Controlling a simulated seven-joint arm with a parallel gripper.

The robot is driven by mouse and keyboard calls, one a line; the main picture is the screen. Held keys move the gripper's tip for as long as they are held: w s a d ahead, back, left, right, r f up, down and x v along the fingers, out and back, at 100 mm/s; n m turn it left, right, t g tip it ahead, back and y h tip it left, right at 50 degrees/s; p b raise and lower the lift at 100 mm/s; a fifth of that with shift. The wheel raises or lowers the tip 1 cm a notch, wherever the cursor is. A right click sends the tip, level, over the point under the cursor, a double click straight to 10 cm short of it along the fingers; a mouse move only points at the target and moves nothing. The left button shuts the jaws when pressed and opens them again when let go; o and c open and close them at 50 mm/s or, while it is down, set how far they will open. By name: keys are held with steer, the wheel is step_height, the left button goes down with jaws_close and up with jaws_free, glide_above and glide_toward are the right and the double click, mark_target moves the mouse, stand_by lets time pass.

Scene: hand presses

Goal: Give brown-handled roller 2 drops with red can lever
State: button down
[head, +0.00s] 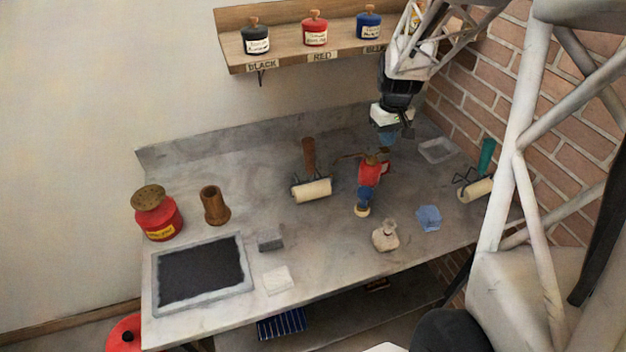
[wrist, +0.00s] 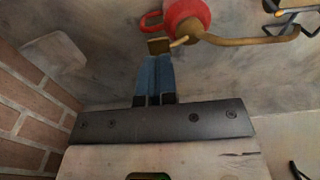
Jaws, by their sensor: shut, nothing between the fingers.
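The brown-handled roller (head: 311,189) lies on the grey bench in the head view, its pale sleeve toward the front and its handle pointing back. Right of it stands the red can (head: 369,172), above a blue part, with a thin brown lever on top. In the wrist view the red can (wrist: 187,14) is at the top and the brown lever (wrist: 240,39) runs across it to a small block end. My gripper (head: 386,140) is shut and empty, just behind and above the can. Its blue fingertips (wrist: 155,62) appear close to the lever's block end; I cannot tell whether they touch.
A green-handled roller (head: 475,189) lies at the right by the brick wall.

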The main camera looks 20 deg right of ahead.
mark_target(385, 150)
steer(key=shift+f, duration=1.45)
steer(key=shift+r, duration=0.25)
stand_by(0.4)
steer(key=shift+r, duration=1.3)
steer(key=shift+r, duration=0.15)
steer(key=shift+r, duration=2.85)
